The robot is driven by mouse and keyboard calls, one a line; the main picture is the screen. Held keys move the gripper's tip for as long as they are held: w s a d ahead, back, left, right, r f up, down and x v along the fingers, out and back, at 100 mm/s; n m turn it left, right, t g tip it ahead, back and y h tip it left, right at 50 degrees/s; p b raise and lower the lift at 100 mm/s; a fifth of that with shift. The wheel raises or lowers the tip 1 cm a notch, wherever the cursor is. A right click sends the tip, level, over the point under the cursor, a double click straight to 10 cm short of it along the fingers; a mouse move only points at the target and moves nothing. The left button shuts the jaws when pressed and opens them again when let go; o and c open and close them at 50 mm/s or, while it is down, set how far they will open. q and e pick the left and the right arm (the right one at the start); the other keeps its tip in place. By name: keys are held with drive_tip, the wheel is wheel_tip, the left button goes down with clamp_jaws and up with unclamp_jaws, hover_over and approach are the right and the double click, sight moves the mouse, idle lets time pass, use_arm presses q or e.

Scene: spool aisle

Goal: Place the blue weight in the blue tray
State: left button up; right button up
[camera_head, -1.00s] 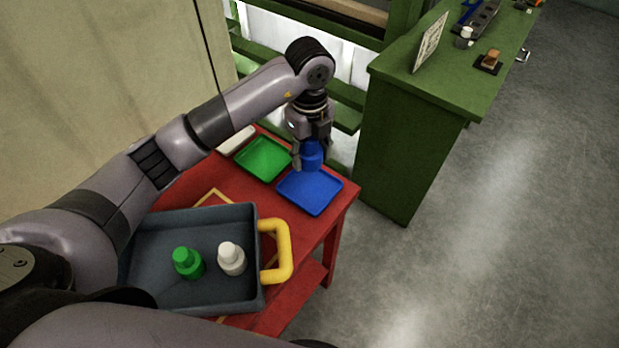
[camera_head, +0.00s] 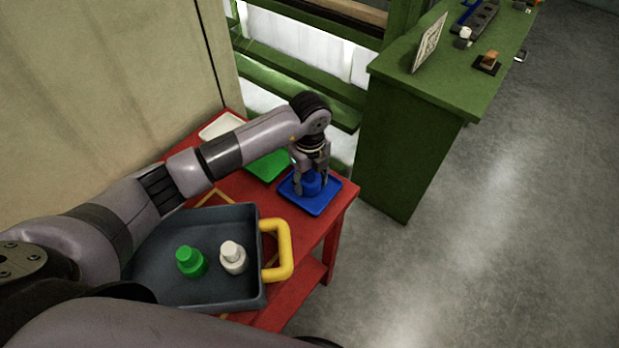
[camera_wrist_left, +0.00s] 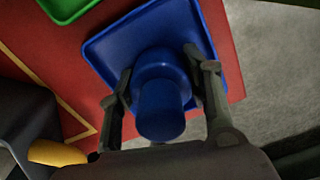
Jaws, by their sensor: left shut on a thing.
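The blue weight (camera_head: 311,183) is between the fingers of my left gripper (camera_head: 311,188), which is shut on it. It is upright, inside the outline of the blue tray (camera_head: 322,205), at or very near the tray floor; whether it touches cannot be told. In the left wrist view the blue weight (camera_wrist_left: 160,95) sits between the two fingertips (camera_wrist_left: 158,82), with the blue tray (camera_wrist_left: 112,45) around it. The blue tray lies on the red table (camera_head: 340,212) at its right end. My right gripper is not in view.
A green tray (camera_head: 268,166) and a white tray (camera_head: 220,126) lie further back on the red table. A grey bin (camera_head: 215,214) with a yellow handle (camera_head: 288,250) holds a green weight (camera_head: 189,262) and a white weight (camera_head: 233,259). A green bench (camera_head: 410,130) stands at right.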

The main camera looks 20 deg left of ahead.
use_arm(q)
drive_tip(key=o, duration=1.3)
drive_tip(key=shift+f, duration=0.1)
drive_tip(key=shift+o, duration=0.2)
drive_tip(key=shift+r, duration=0.7)
wheel_tip(320, 180, up, 10)
drive_tip(key=shift+f+b, duration=0.2)
drive_tip(key=shift+b, duration=0.9)
drive_tip(key=shift+r, duration=0.7)
